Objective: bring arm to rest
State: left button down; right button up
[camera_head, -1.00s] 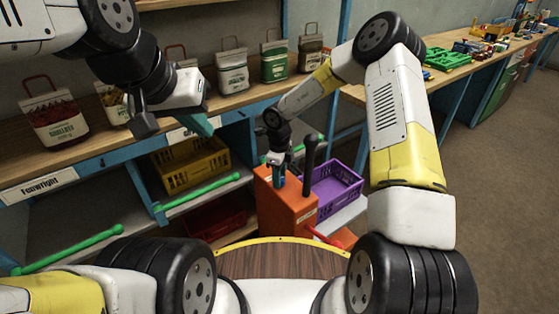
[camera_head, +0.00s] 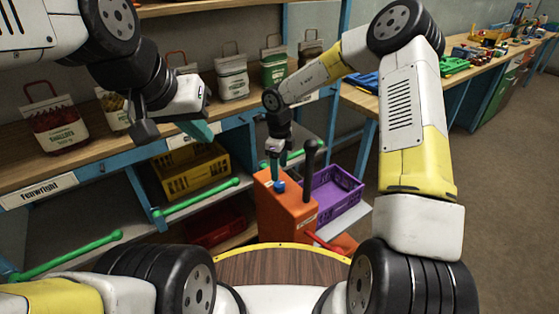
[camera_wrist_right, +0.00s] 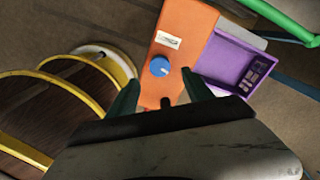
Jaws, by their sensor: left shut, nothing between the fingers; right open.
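My right arm reaches down from the right in the head view. Its gripper (camera_head: 275,170) hangs just above the orange box (camera_head: 285,208), over the blue knob (camera_head: 279,186) on its top. In the right wrist view the teal fingers (camera_wrist_right: 162,92) are apart with nothing between them. The blue knob (camera_wrist_right: 159,67) and the orange box (camera_wrist_right: 180,35) show beyond the fingertips. My left gripper (camera_head: 178,130) is shut and empty, in front of the shelf at the upper left; its teal finger shows there.
Several sacks, such as the red-filled one (camera_head: 57,125), stand on the wooden shelf (camera_head: 85,160). A black upright handle (camera_head: 309,170) rises from the orange box. A purple crate (camera_head: 335,197) and a yellow crate (camera_head: 193,170) stand nearby. Green rails (camera_head: 200,195) run along the lower shelf front.

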jog(key=shift+r, duration=0.45)
